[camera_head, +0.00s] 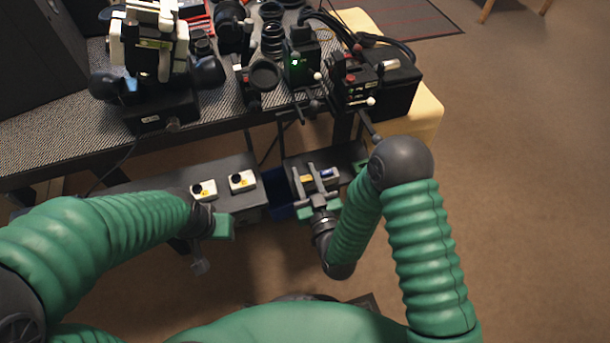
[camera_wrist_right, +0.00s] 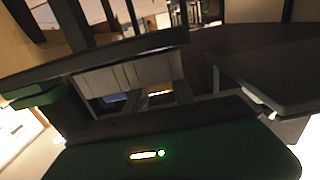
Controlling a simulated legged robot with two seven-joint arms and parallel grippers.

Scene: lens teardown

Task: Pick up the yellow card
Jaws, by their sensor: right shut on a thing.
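The yellow card (camera_head: 307,179) is a small yellow patch between the fingers of my right gripper (camera_head: 305,173), above a dark shelf. The gripper looks shut on it; the fingers hide most of the card. In the right wrist view a thin yellow strip (camera_wrist_right: 160,92) shows beyond the gripper's plates. A small blue card-like thing (camera_head: 328,173) lies just right of the fingers. My left gripper (camera_head: 200,262) hangs low at the left, apart from everything; its fingers are too unclear to judge.
A blue bin (camera_head: 280,186) is left of my right gripper. The bench (camera_head: 60,140) above carries lens equipment.

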